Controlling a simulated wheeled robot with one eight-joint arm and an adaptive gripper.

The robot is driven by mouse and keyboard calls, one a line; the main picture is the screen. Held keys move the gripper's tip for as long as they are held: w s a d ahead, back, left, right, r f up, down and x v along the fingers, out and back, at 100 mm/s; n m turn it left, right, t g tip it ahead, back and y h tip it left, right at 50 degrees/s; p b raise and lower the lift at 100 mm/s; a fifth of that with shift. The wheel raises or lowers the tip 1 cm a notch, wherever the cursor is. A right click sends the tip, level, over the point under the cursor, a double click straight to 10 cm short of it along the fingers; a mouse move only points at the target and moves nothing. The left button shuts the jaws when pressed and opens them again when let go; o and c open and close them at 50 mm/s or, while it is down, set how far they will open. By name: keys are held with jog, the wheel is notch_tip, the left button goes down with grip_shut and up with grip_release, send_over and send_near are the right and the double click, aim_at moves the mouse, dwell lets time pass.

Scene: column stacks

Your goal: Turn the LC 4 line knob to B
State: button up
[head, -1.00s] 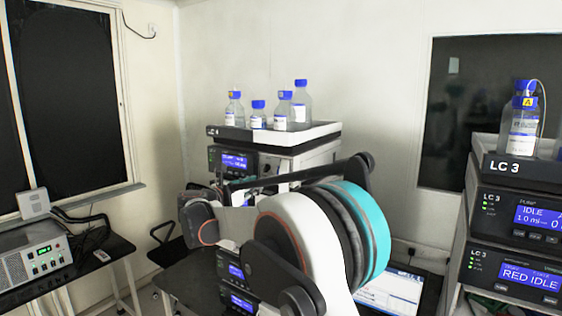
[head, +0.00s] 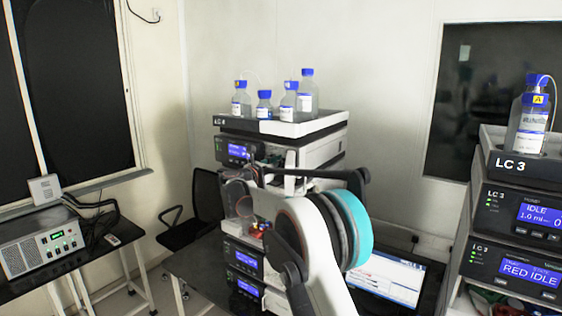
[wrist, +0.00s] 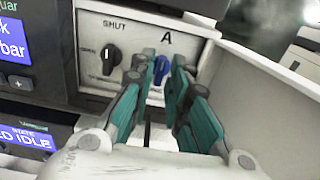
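The stack in the middle of the head view, with a faint label that looks like LC 4 on its tray (head: 280,126), stands partly behind my arm. In the wrist view a blue knob (wrist: 161,70) sits on a pale panel under the letter A. My gripper (wrist: 163,64) points at it, with its teal-padded fingers apart on either side of the knob. A gap shows between the fingers; I cannot tell whether a fingertip touches the knob. The knob's lower part and any B mark are hidden. In the head view my arm covers the gripper's fingertips.
A black knob (wrist: 110,55) marked SHUT and OPEN is just left of the blue knob. Several blue-capped bottles (head: 264,104) stand on the tray. The LC 3 stack (head: 519,216) is at the right, a laptop (head: 392,280) below, and a chair (head: 190,215) behind.

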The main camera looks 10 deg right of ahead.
jog(key=shift+w+d, duration=0.35)
grip_shut()
jog(key=shift+f+m+b, duration=0.15)
jog(key=shift+m+b, duration=0.45)
jog(key=shift+b, duration=0.05)
jog(key=shift+s+m+b, duration=0.1)
jog(key=shift+m+b, duration=0.35)
jog(key=shift+m, duration=0.45)
